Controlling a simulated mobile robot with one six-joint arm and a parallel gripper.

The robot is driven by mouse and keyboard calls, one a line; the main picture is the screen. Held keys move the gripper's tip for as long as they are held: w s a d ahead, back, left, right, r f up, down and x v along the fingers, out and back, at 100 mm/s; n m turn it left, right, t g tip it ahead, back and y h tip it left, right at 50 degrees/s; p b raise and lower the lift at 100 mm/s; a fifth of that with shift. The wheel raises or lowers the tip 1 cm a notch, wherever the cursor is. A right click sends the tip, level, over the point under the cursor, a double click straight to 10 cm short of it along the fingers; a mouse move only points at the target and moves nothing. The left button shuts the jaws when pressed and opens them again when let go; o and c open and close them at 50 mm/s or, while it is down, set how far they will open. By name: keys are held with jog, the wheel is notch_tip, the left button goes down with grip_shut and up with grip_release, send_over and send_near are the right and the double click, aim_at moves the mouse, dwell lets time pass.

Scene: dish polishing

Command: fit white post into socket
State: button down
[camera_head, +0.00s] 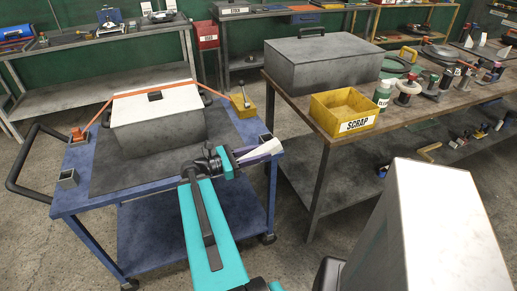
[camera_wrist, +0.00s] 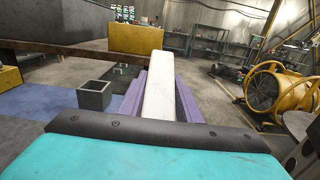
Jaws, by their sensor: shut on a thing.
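My gripper (camera_head: 256,153) is shut on the white post (camera_head: 266,148), above the right side of the blue cart (camera_head: 150,183). In the wrist view the white post (camera_wrist: 158,88) lies lengthwise between the two purple fingers and points away from the wrist, tilted well off upright in the head view. A grey, square, open-topped socket (camera_wrist: 94,95) stands on the cart, left of and apart from the post; in the head view this socket (camera_head: 265,139) is partly hidden behind the post. Another grey socket (camera_head: 68,179) stands at the cart's left front corner.
A grey case with a white lid (camera_head: 158,120) sits on the cart, with an orange strap (camera_head: 150,93) over it. The workbench on the right holds a yellow SCRAP bin (camera_head: 346,125) and a large grey box (camera_head: 325,65).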

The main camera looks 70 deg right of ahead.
jog(key=shift+s+a+r+p, duration=0.35)
jog(key=shift+a+p, duration=0.2)
jog(key=shift+p, duration=0.35)
jog(key=shift+s+a+f+p, duration=0.15)
jog(key=shift+a+p, duration=0.15)
jog(key=shift+p, duration=0.1)
